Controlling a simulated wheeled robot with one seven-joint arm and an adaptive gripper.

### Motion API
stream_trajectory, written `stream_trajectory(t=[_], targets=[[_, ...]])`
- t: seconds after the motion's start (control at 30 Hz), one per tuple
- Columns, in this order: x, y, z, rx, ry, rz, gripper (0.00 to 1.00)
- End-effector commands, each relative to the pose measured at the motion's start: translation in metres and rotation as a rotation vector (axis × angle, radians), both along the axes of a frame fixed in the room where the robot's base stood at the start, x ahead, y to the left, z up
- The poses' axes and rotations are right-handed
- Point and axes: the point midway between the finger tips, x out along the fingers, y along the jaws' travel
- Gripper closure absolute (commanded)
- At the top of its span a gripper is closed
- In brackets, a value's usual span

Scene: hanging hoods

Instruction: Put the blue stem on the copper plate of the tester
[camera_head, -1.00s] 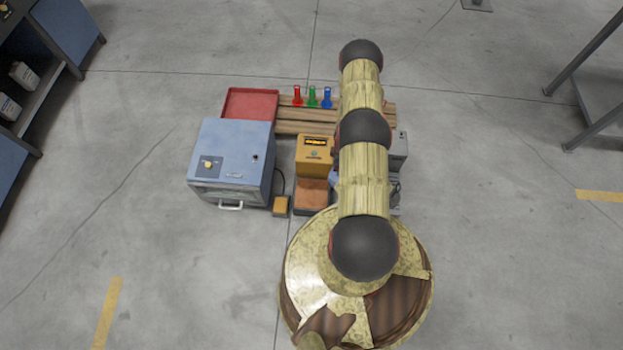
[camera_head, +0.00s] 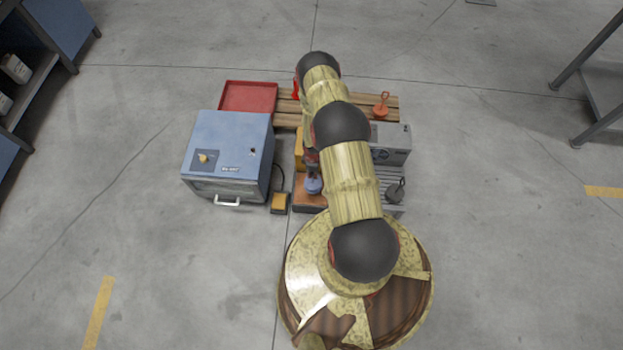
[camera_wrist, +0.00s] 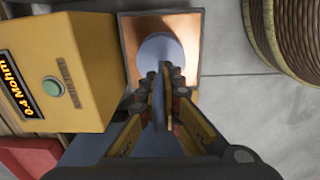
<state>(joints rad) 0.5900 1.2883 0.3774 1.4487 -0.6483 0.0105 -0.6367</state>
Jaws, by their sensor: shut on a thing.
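My gripper (camera_wrist: 168,85) is shut on the blue stem (camera_wrist: 158,48), with its fingers around the upright shaft. The stem's round pale-blue base is over the copper plate (camera_wrist: 187,62) in the wrist view. I cannot tell whether the base touches the plate. The stem (camera_head: 313,186) also shows in the head view, just above the plate (camera_head: 305,205). The yellow tester (camera_wrist: 60,75) stands beside the plate, with a dark display and a green button. My arm hides most of the tester in the head view.
A blue cabinet (camera_head: 226,150) stands on the left, with a small yellow box (camera_head: 279,203) beside it. A red tray (camera_head: 248,97) is behind. An orange hooked piece (camera_head: 381,106) is on the wooden slats (camera_head: 350,101). A dark hooked piece (camera_head: 396,190) and a grey box (camera_head: 391,145) are on the right.

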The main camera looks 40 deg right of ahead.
Motion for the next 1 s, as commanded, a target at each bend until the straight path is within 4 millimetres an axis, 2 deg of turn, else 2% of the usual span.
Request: stream_trajectory(t=[0.1, 0.3, 0.67, 0.7, 1.0], targets=[[0.004, 0.007, -0.011, 0.0, 0.0, 0.002, 1.0], [0.003, 0.006, -0.038, 0.0, 0.0, 0.0, 1.0], [0.004, 0.006, -0.041, 0.0, 0.0, 0.0, 1.0], [0.003, 0.006, -0.04, 0.0, 0.0, 0.0, 0.92], [0.003, 0.006, -0.04, 0.0, 0.0, 0.0, 0.76]])
